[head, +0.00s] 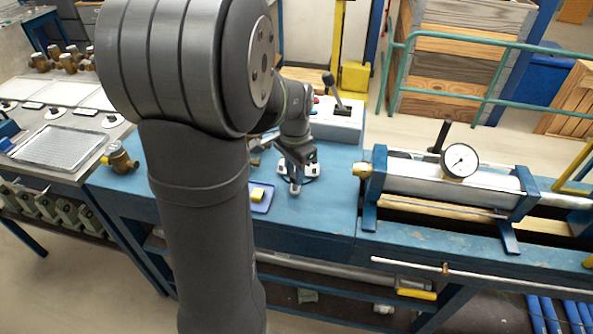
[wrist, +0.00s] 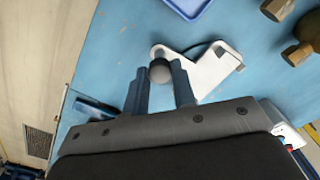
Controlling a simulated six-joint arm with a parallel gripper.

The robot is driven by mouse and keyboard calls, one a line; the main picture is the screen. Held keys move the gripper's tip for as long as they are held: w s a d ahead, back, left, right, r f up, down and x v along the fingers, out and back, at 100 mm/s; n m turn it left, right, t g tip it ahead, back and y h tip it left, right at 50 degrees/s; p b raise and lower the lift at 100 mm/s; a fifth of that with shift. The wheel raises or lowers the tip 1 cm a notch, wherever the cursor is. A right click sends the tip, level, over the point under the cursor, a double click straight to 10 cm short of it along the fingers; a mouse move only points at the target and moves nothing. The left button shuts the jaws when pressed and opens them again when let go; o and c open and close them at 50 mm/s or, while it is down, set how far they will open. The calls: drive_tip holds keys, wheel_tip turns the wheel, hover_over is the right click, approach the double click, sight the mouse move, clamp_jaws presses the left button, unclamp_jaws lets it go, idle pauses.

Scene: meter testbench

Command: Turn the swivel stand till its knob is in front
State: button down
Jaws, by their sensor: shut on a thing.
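The swivel stand (head: 312,170) is a pale plate on the blue bench, partly hidden behind my gripper (head: 295,187) in the head view. In the wrist view the stand (wrist: 212,72) is a white angled piece reaching to the right of the dark round knob (wrist: 159,70). My gripper (wrist: 160,82) has one finger on each side of the knob and is shut on it. The fingers cover part of the knob and of the stand's near end. In the head view the knob is hidden by my gripper.
A grey box with a lever (head: 340,120) stands behind. A cylinder rig with a dial gauge (head: 459,161) is on the right. A brass fitting (head: 119,158) sits farther left.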

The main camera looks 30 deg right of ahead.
drive_tip(key=shift+w+a+m, duration=0.3)
drive_tip(key=shift+a+m, duration=0.05)
drive_tip(key=shift+m, duration=0.35)
drive_tip(key=c, duration=1.2)
unclamp_jaws()
wheel_tip(320, 180, up, 18)
drive_tip(key=shift+f, duration=0.25)
drive_tip(key=shift+f, duration=0.1)
